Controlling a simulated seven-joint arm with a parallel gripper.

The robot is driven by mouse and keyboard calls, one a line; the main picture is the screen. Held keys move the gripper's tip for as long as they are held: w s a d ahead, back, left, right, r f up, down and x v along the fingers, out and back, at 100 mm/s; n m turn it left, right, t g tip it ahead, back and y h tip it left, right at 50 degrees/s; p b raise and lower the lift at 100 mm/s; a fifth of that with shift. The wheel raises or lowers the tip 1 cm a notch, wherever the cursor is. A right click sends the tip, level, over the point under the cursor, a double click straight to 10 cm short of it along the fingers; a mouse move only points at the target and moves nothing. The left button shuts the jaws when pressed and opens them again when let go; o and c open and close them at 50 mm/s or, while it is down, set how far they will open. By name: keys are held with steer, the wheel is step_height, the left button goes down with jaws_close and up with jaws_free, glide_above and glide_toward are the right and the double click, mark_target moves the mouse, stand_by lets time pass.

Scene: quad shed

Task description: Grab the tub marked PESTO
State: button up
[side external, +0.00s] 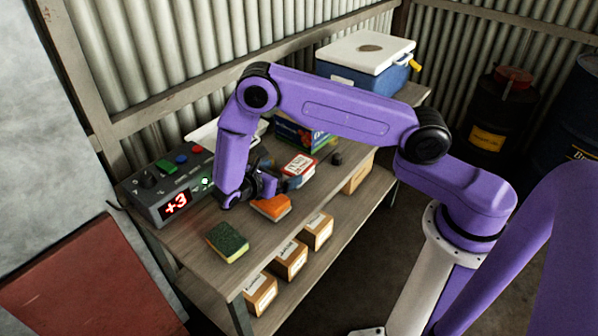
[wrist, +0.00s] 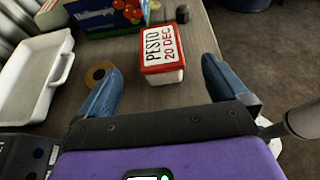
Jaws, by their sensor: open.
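The tub marked PESTO (wrist: 163,52) has a white body and a red-rimmed lid with a white label reading "PESTO 20 DEC". It stands upright on the wooden bench. In the side view the tub (side external: 299,164) is just beyond my gripper (side external: 279,174). In the wrist view my gripper (wrist: 160,66) is open, with blue fingers to the left and right of the tub's near end. Gaps show between the tub and both fingers. Most of the tub lies ahead of the fingertips, and nothing is held.
A blue-green box (wrist: 107,18) and a small dark object (wrist: 182,14) are behind the tub. A tape roll (wrist: 98,72) and white tray (wrist: 30,85) lie left. An orange object (side external: 272,207), a sponge (side external: 228,241) and a control box (side external: 170,189) are near my gripper.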

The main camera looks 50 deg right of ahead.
mark_target(297, 166)
steer(key=shift+x, duration=3.65)
steer(key=c, duration=1.3)
steer(key=shift+o, duration=0.2)
